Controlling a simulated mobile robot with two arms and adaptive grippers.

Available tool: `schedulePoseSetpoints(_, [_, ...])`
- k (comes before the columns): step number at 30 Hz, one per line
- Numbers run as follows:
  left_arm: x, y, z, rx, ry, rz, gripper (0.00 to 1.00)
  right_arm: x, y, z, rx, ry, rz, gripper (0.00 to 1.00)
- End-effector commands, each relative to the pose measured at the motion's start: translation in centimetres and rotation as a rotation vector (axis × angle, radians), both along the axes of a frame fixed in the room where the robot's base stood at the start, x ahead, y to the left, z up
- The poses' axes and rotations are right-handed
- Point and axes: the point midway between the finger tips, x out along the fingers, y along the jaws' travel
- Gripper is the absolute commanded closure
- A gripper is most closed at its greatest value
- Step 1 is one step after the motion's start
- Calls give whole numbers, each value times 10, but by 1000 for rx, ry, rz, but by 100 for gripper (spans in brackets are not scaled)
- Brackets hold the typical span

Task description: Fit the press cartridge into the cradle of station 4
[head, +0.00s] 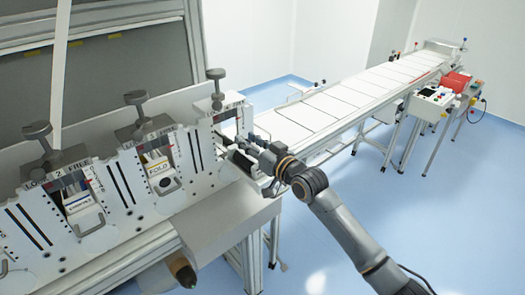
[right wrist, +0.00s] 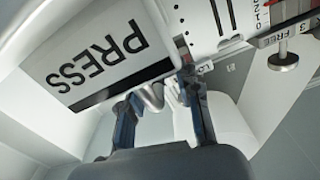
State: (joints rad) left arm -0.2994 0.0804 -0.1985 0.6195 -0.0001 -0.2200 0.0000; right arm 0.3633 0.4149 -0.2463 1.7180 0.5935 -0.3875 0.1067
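The press cartridge (right wrist: 105,58) fills the upper left of the right wrist view, a pale block with a large upside-down PRESS label and a black strip. My right gripper (right wrist: 160,88) has its two dark blue fingers on either side of a silvery grip part at the cartridge's label end. In the head view my right gripper (head: 246,153) is in front of station 4 (head: 219,105), the rightmost of the row, and partly covers its opening. The cradle's inside is mostly hidden, so I cannot tell how deep the cartridge sits.
Dark clamp knobs (head: 136,98) stand above the stations. A grey ledge (head: 228,218) juts out below. A conveyor (head: 345,100) runs behind my right arm; the blue floor at right is open.

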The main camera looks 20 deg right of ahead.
Motion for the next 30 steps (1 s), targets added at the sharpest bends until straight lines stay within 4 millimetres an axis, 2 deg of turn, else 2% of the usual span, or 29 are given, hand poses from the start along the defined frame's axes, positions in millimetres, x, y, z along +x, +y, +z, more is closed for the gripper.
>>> schedulePoseSetpoints(9, [0,0,-17,0,0,-1,100,-61,-21,-5,-3,2,1,67])
schedulePoseSetpoints(15, [0,-1,-24,-1,0,-2,100,-92,-33,-3,-3,1,0,67])
schedulePoseSetpoints(21, [0,-1,-26,-1,0,-3,100,-105,-37,-1,-2,2,0,67])
schedulePoseSetpoints(30, [0,-1,-26,-1,0,-2,100,-105,-37,0,0,1,0,67])
